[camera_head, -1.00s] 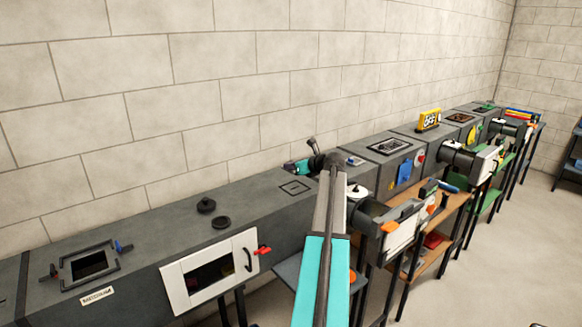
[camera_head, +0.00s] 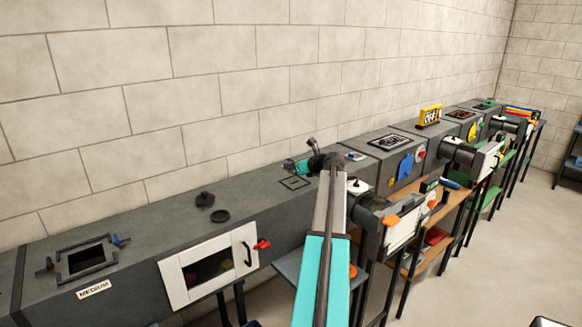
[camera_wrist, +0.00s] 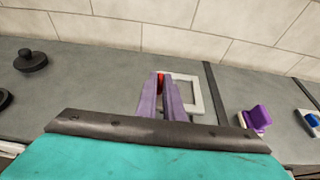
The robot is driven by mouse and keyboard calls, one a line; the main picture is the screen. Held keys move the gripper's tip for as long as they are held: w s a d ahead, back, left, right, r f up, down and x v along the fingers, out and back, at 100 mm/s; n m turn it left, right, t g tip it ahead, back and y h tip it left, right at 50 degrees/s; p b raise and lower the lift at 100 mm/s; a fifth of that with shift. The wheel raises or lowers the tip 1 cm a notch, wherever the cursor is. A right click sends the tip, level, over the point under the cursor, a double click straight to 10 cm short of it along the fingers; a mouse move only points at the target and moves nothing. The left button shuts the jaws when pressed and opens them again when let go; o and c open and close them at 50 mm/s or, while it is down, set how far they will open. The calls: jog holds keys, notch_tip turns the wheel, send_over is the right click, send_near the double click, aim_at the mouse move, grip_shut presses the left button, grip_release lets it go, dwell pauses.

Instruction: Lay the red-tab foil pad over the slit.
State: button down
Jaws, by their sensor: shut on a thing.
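In the wrist view my gripper (camera_wrist: 160,80) has its two purple fingers close together, shut on a small red tab (camera_wrist: 160,76). Just beyond and to the right of the fingertips is a square with a pale rim (camera_wrist: 197,99) and a grey middle; I cannot tell whether it is the foil pad or a frame on the duct. A dark square outline (camera_head: 295,183) shows on the duct top near my wrist. The slit cannot be made out.
A black knob (camera_head: 204,200) and a dark disc (camera_head: 220,216) sit on the grey duct top (camera_head: 150,221). A purple clip-like piece (camera_wrist: 257,118) is to the right in the wrist view. A white-framed hatch (camera_head: 172,286) is on the duct's front. The wall stands behind.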

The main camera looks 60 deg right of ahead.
aim_at(292, 187)
jog(key=shift+s+f, duration=0.1)
jog(key=shift+f, duration=0.05)
jog(key=shift+f, duration=0.3)
dwell(0.5)
jog(key=shift+f+b, duration=0.75)
jog(key=shift+f, duration=1.7)
jog(key=c, duration=1.8)
grip_release()
jog(key=shift+s, duration=0.15)
